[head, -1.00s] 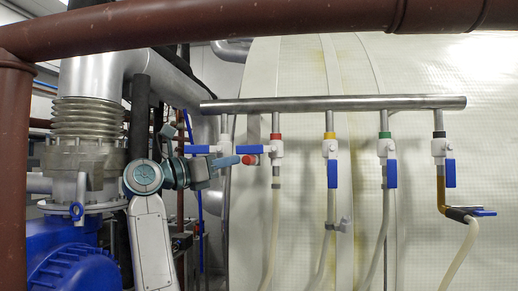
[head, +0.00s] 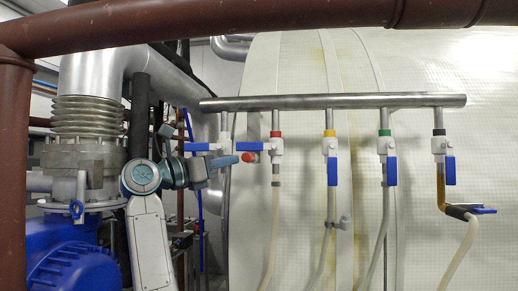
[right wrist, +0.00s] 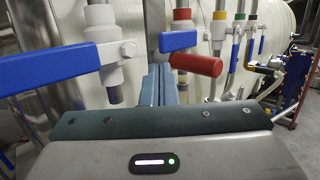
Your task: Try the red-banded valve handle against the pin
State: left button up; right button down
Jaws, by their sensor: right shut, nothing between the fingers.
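The red-banded valve (head: 276,147) hangs from the steel manifold pipe; its red band also shows in the right wrist view (right wrist: 182,14). Its blue handle (right wrist: 178,41) lies level and points left. The red pin (right wrist: 196,65) sits just under the handle; it also shows in the head view (head: 250,158). I cannot tell whether handle and pin touch. My right gripper (head: 238,160) is shut and empty, just left of the pin. Its blue-grey fingers also show in the right wrist view (right wrist: 160,78), below the handle. My left gripper is not in view.
A blue handle (right wrist: 50,70) of the leftmost valve lies level, close to my right gripper. Yellow-banded (head: 330,148), green-banded (head: 386,148) and black-banded (head: 438,147) valves have handles hanging down. Pale hoses drop below. A brown pipe (head: 200,38) crosses above.

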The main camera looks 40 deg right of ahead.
jog(key=shift+b+v, duration=0.3)
jog(key=shift+v, duration=2.65)
